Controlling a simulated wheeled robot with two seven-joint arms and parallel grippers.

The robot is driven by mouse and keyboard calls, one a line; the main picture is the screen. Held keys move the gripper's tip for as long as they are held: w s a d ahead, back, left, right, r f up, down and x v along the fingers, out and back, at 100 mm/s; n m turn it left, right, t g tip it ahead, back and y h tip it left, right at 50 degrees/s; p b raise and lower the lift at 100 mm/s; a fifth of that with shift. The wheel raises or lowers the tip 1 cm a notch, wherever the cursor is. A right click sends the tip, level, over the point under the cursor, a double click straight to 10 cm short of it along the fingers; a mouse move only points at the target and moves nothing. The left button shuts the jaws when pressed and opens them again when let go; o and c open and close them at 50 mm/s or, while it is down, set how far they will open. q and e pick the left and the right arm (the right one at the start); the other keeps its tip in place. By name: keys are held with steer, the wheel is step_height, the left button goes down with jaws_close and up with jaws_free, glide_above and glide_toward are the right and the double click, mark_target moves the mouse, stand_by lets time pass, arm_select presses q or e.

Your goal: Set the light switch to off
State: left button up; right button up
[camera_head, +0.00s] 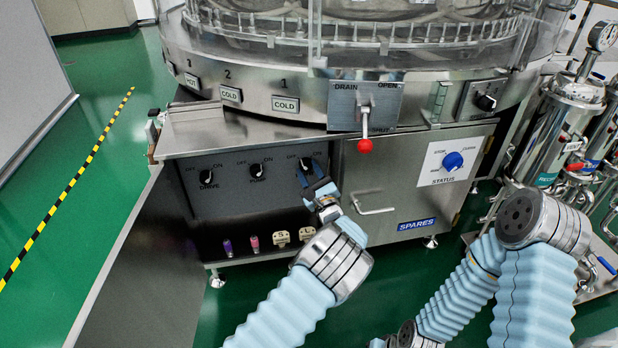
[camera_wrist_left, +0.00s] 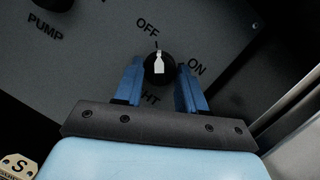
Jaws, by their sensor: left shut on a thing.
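The light switch is a black rotary knob (camera_wrist_left: 159,68) with a white pointer. In the left wrist view its pointer aims up at the tick by the OFF label; ON is to the right. The lower part of the LIGHT label is partly hidden. In the head view the knob (camera_head: 305,163) is the rightmost of the three on the grey panel. My left gripper (camera_wrist_left: 160,82) has its blue fingers on both sides of the knob and is shut on it. It also shows in the head view (camera_head: 314,180), covering part of the knob. My right gripper is not visible.
The drive knob (camera_head: 206,176) and pump knob (camera_head: 256,171) are to the left. A red-tipped drain lever (camera_head: 365,145) hangs above right. The spares door handle (camera_head: 372,206) sticks out beside my left arm. Several small items sit on the shelf below.

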arm_select(q)
steer(key=shift+f+n+g+b, duration=0.1)
steer(key=shift+n+g+b, duration=0.25)
steer(key=shift+n, duration=0.45)
steer(key=o, duration=1)
steer(key=shift+o, duration=0.2)
steer(key=v, duration=1.3)
steer(key=shift+s+d+p, duration=0.25)
steer(key=shift+s+p, duration=0.05)
steer(key=shift+p, duration=0.1)
steer(key=shift+f, duration=0.15)
